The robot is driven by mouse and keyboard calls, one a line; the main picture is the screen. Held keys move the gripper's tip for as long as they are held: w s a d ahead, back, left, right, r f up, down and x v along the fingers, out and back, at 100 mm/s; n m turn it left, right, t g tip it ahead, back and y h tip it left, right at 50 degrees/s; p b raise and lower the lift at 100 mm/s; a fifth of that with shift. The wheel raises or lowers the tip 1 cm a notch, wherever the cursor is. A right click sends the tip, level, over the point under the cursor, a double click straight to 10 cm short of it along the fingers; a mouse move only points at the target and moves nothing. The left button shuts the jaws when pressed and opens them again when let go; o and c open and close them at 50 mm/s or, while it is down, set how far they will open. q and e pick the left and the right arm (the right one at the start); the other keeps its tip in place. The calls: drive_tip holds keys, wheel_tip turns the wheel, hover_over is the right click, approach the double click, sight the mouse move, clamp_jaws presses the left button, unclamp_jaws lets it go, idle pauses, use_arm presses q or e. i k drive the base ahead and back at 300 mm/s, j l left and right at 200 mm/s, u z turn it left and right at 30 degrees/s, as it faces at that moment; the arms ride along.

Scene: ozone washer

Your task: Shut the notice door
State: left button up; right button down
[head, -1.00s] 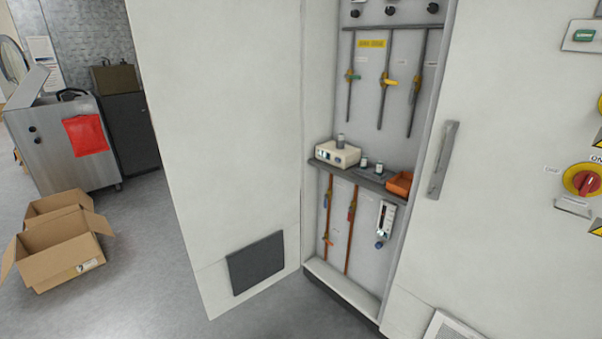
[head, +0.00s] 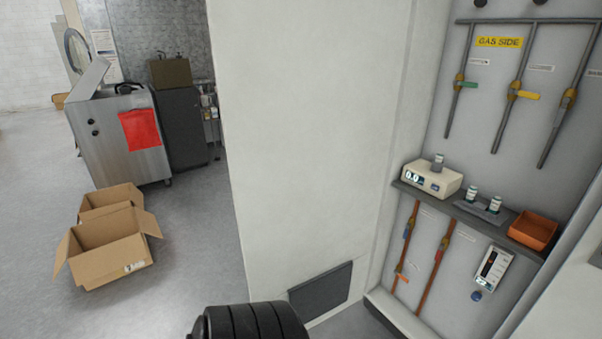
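A white cabinet door (head: 310,140) stands wide open at the left side of the cabinet opening. It has a dark grey panel (head: 321,291) low on its face. No notice shows on the side facing me. The door's free edge is on the left, and its top is cut off by the frame. The open cabinet (head: 490,110) behind it shows pipes, valves and a shelf. Neither gripper is in view. A black ribbed part of my arm shows at the bottom edge, in front of the door's lower part.
The cabinet shelf (head: 460,215) holds a white meter (head: 432,180), small bottles and an orange tray (head: 534,231). Open cardboard boxes (head: 108,248) lie on the floor at left, before a steel machine (head: 120,140) with a red cloth. Grey floor (head: 195,250) is clear between boxes and door.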

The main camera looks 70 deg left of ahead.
sight(307, 90)
drive_tip(key=k+j, duration=0.1)
drive_tip(key=j, duration=0.45)
drive_tip(key=k+j, duration=0.1)
drive_tip(key=j, duration=0.4)
drive_tip(key=k+j, duration=0.1)
drive_tip(key=j, duration=0.45)
drive_tip(key=k+j, duration=0.1)
drive_tip(key=j, duration=0.4)
drive_tip(key=k+j, duration=0.1)
drive_tip(key=j, duration=0.45)
drive_tip(key=k+j, duration=0.1)
drive_tip(key=j, duration=0.45)
